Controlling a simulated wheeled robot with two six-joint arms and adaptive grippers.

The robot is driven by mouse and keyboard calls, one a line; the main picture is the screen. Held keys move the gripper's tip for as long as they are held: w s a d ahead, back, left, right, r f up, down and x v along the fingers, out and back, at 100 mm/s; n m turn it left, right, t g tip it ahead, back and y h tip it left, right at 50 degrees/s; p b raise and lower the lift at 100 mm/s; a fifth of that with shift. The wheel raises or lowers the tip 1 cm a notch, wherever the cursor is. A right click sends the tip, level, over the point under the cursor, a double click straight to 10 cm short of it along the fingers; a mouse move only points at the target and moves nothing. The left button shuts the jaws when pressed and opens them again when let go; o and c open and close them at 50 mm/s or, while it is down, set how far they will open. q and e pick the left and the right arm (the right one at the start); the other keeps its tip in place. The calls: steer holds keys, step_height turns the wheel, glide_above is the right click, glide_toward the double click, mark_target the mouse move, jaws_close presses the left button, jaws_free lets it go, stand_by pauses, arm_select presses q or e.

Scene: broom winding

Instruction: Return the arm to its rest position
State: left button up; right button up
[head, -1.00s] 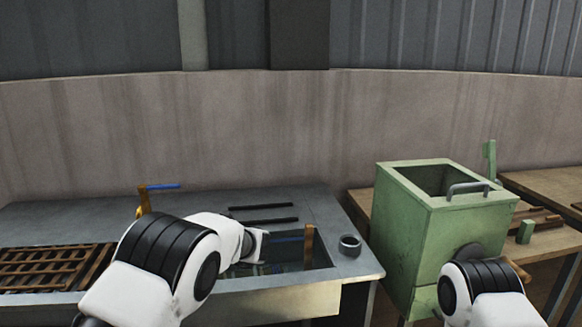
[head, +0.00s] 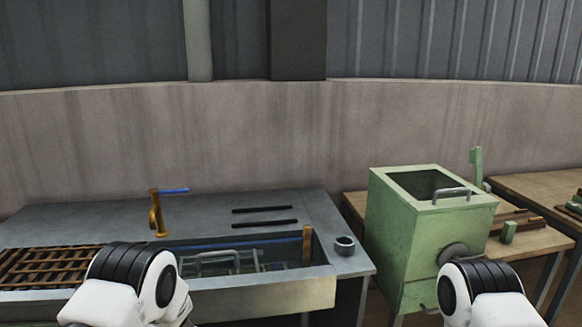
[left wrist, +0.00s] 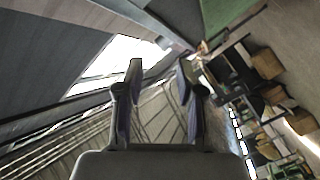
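My left arm (head: 125,285) shows at the bottom left of the head view, in front of the sink counter; its gripper is outside that view. In the left wrist view my left gripper (left wrist: 158,75) has its two dark fingers spread apart with nothing between them. The wrist view is tilted and looks out at the wall and room. My right arm (head: 485,292) shows at the bottom right, in front of the green box; its gripper is not visible.
A sink (head: 278,298) holds a wire rack (head: 215,262), with a brass tap (head: 157,212) behind it. A slatted wooden rack (head: 50,268) lies left. A small dark cup (head: 344,245) stands on the counter's right end. A green box (head: 390,235) stands beside a wooden table (head: 535,188).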

arm_select(q)
steer(key=s+d+f+m+h+p, duration=0.25)
steer(key=s+f+m+h, duration=0.55)
steer(key=s+f+m, duration=0.5)
steer(key=s+d+f+m+g+h, duration=0.2)
steer(key=s+d+m+g+h, duration=0.1)
steer(key=s, duration=0.9)
steer(key=s+d+f+m+g+h, duration=0.1)
steer(key=s+d+m+g+h, duration=0.3)
steer(key=s+d, duration=0.4)
steer(key=s+m, duration=0.1)
steer(key=s, duration=0.2)
steer(key=shift+s+f+m+g+h+b, duration=0.3)
steer(key=shift+s+f+g+b, duration=0.1)
